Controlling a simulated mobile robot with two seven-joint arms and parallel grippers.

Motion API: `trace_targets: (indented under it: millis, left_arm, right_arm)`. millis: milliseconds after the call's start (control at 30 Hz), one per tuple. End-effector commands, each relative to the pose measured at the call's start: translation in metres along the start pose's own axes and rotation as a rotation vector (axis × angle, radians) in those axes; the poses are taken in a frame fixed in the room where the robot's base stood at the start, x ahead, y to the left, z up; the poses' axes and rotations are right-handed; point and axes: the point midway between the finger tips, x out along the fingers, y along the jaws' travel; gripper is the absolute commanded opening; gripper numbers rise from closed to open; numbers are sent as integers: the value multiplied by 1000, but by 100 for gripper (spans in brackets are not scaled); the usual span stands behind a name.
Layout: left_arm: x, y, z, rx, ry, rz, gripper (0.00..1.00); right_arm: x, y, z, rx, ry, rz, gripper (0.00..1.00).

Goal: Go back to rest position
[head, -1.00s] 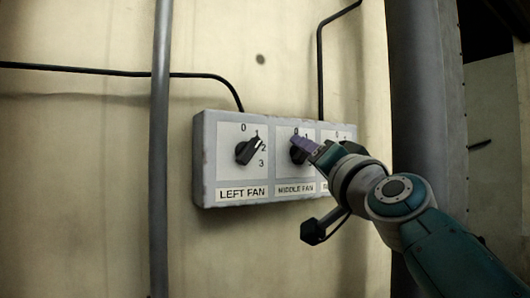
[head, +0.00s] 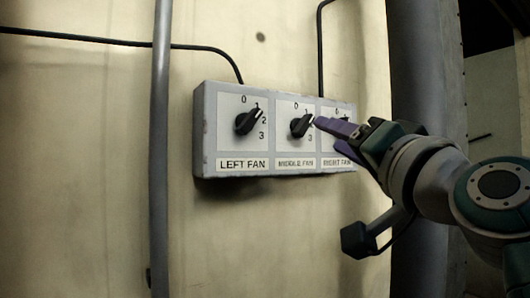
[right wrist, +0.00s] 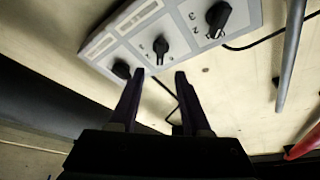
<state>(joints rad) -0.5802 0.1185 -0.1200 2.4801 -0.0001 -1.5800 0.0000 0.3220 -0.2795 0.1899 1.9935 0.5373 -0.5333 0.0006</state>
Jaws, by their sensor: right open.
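A grey control box (head: 199,130) on the wall carries three dial panels. The left fan knob (head: 247,123) and the middle fan knob (head: 301,126) are black, each with its pointer towards the upper right. The right fan knob is mostly hidden behind my gripper in the head view, but shows in the right wrist view (right wrist: 121,69). My right gripper (head: 328,136) is open, its purple fingers in front of the right fan panel, clear of the middle knob. In the right wrist view its fingers (right wrist: 158,76) are apart with nothing between them. My left gripper is out of view.
A grey vertical pipe (head: 160,150) runs left of the box. Black cables (head: 90,38) lead into the box from above. A thick dark column (head: 418,100) stands at the right, behind my arm. A red object (right wrist: 305,145) shows at the edge of the right wrist view.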

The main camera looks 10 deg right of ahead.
Motion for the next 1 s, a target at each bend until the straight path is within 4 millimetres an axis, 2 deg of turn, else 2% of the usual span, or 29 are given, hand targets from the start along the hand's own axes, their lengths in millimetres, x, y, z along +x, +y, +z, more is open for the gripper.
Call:
trace_targets:
  millis: [133,600,667,733,767,867,900,967,1000]
  left_arm:
    - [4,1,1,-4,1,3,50]
    - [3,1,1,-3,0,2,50]
    - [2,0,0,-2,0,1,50]
    - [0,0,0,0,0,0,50]
    - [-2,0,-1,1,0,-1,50]
    - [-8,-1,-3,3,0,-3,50]
    - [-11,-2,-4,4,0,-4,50]
    - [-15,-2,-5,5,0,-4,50]
    - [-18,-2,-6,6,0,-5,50]
  right_arm:
    - [-7,0,0,0,0,0,48]
    - [-7,0,0,-1,-2,1,48]
    - [-10,2,5,-14,-24,8,48]
    - [-18,9,21,-56,-92,30,48]
    - [-25,13,30,-83,-137,45,48]
    - [-61,37,76,-202,-354,117,48]
    - [-83,48,96,-257,-462,153,48]
    - [-123,65,123,-336,-632,209,48]
    - [-151,76,138,-386,-743,247,48]
